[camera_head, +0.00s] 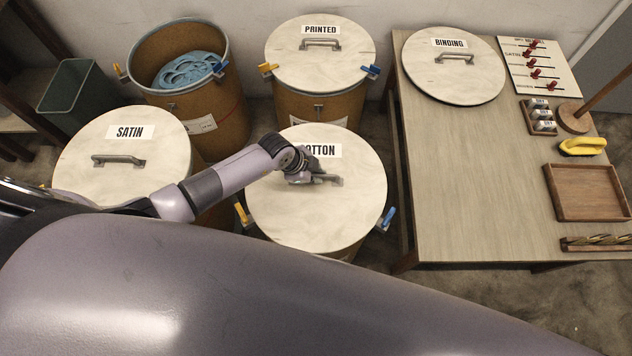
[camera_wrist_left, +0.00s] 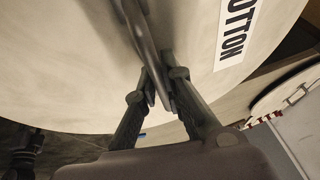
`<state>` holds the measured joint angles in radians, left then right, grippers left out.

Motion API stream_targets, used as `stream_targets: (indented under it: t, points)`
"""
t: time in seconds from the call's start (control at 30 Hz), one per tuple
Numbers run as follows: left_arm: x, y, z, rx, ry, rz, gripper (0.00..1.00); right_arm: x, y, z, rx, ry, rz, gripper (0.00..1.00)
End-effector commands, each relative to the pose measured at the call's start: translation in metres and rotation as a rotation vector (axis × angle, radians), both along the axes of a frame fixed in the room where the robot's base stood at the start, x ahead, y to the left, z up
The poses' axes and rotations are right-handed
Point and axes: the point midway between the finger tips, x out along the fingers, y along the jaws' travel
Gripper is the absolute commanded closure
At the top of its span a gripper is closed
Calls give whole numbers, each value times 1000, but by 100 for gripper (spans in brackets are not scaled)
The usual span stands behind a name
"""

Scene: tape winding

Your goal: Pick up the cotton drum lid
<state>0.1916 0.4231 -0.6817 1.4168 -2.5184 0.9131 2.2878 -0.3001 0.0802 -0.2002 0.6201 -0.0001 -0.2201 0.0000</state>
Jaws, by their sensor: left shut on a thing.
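The cotton drum lid (camera_head: 318,213) is a round pale lid on a brown drum, in the middle of the head view. Its label is partly hidden by my left arm. The lid's grey handle (camera_head: 328,179) is mostly covered by my left gripper (camera_head: 304,178), which is shut on it. In the left wrist view, the lid (camera_wrist_left: 60,60) fills the background and the handle (camera_wrist_left: 142,40) runs between the fingers of my left gripper (camera_wrist_left: 160,92). The lid appears to rest on its drum.
Satin (camera_head: 120,180) and printed (camera_head: 320,72) lidded drums stand beside it. An open drum (camera_head: 205,115) holds blue material. The binding lid (camera_head: 470,85) lies on the table (camera_head: 460,190) at right. Yellow (camera_head: 242,214) and blue (camera_head: 387,218) clamps sit at the cotton drum's sides.

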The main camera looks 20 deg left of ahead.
Motion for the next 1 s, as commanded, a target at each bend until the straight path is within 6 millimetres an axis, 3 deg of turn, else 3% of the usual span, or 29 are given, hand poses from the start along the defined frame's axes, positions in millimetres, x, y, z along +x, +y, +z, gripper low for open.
stream_targets:
  t: [0.37,0.57,0.67,1.0]
  points:
    - [1,-1,3,-1,-3,-1,100,0,-1,1,-1,0,0,73]
    - [2,-1,19,-4,-5,0,100,0,-1,4,-1,0,0,73]
    - [1,0,36,-2,-7,-2,100,0,-1,7,-1,0,0,73]
    - [2,0,125,-3,-10,-2,100,0,-1,14,-1,0,0,73]
